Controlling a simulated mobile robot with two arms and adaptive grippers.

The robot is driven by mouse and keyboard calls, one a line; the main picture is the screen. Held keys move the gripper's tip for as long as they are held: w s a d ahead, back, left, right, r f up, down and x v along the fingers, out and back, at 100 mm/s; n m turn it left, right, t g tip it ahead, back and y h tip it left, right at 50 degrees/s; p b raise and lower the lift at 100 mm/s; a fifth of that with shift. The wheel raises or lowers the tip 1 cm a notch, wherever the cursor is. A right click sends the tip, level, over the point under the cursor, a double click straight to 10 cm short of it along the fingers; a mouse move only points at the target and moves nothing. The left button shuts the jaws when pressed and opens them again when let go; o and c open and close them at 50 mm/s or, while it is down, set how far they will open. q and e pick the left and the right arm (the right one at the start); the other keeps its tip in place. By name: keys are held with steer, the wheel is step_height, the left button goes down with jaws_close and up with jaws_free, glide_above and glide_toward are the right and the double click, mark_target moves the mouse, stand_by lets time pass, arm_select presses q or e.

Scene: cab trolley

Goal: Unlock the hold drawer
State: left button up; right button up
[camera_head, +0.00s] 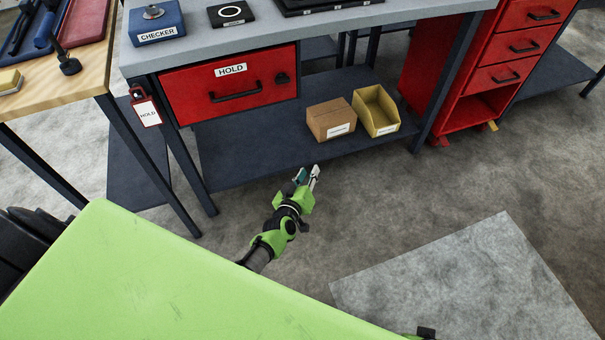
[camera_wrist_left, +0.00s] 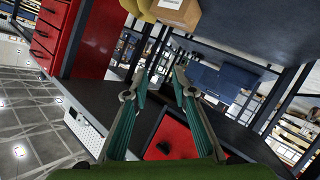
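The red hold drawer (camera_head: 180,98) is closed under the grey workbench top, with a HOLD label, a black handle and a black round lock (camera_head: 282,78) at its right. A red tag reading HOLD (camera_head: 147,112) hangs near the bench's left front leg; I cannot make out a key on it. My left gripper (camera_head: 308,174) is low in front of the bench's lower shelf, well below and right of the drawer. In the left wrist view, its fingers (camera_wrist_left: 160,80) are apart with nothing between them.
A cardboard box (camera_head: 330,122) and a yellow bin (camera_head: 377,112) sit on the lower shelf (camera_head: 240,140). A blue CHECKER box (camera_head: 157,22) stands on the workbench. A red drawer cabinet (camera_head: 440,70) stands right. A wooden table (camera_head: 60,85) is left. Floor ahead is clear.

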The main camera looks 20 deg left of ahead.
arm_select(q)
steer(key=shift+s+f+m+g, duration=0.3)
steer(key=shift+s+f, duration=0.3)
steer(key=shift+f, duration=0.3)
arm_select(e)
steer(key=shift+w+a+r, duration=0.2)
steer(key=shift+w+a, duration=0.05)
steer(key=shift+w, duration=0.05)
arm_select(q)
steer(key=shift+s, duration=0.1)
